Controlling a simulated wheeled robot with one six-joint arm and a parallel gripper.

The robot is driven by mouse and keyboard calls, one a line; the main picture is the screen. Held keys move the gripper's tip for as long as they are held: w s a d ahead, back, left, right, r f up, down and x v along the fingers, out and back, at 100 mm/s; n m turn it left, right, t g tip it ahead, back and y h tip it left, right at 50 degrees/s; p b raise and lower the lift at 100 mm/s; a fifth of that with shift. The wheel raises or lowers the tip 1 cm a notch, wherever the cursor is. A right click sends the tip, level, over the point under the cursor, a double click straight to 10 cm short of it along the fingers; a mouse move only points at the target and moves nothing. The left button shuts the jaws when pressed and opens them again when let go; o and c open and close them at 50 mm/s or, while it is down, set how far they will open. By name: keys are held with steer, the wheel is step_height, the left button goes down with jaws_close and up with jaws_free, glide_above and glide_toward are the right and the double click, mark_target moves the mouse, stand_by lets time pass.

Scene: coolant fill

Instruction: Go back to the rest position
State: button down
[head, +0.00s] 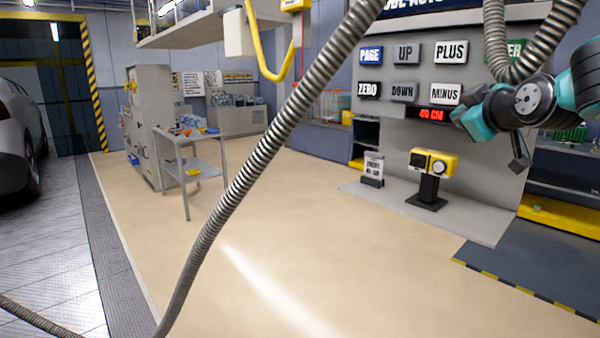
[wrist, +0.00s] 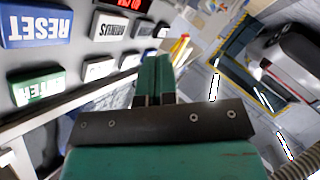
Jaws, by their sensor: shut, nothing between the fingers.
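My gripper shows in the wrist view (wrist: 153,75) with its two teal fingers side by side, closed and holding nothing. In the head view my teal and grey arm (head: 520,105) is at the right, raised in front of the button panel (head: 420,130) and covering part of the green button (head: 515,48). The gripper fingers cannot be made out clearly there. In the wrist view the panel is to the left of the fingers, with a blue RESET button (wrist: 35,27) and a green ENTER button (wrist: 38,88), both apart from the fingers.
A corrugated grey hose (head: 270,150) crosses the head view. A yellow device (head: 433,163) on a black stand and a small sign (head: 373,168) stand below the panel, whose red display (head: 431,114) reads 40 CM. A metal cart (head: 190,165) stands left. The beige floor is clear.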

steer(key=s+a+f+g+y, duration=0.35)
steer(key=s+a+f, duration=0.35)
steer(key=a, duration=0.3)
steer(key=s+a+f+g, duration=0.3)
steer(key=s+g, duration=0.1)
steer(key=s, duration=0.4)
steer(key=s+a+f+g, duration=0.3)
steer(key=s+f, duration=0.1)
steer(key=s, duration=0.5)
steer(key=s+a+f+m+g, duration=0.1)
steer(key=s+a+f+g, duration=0.2)
steer(key=s, duration=0.6)
steer(key=shift+a+f+g, duration=0.25)
steer(key=shift+f+g, duration=0.4)
steer(key=shift+g, duration=0.2)
steer(key=shift+y, duration=0.25)
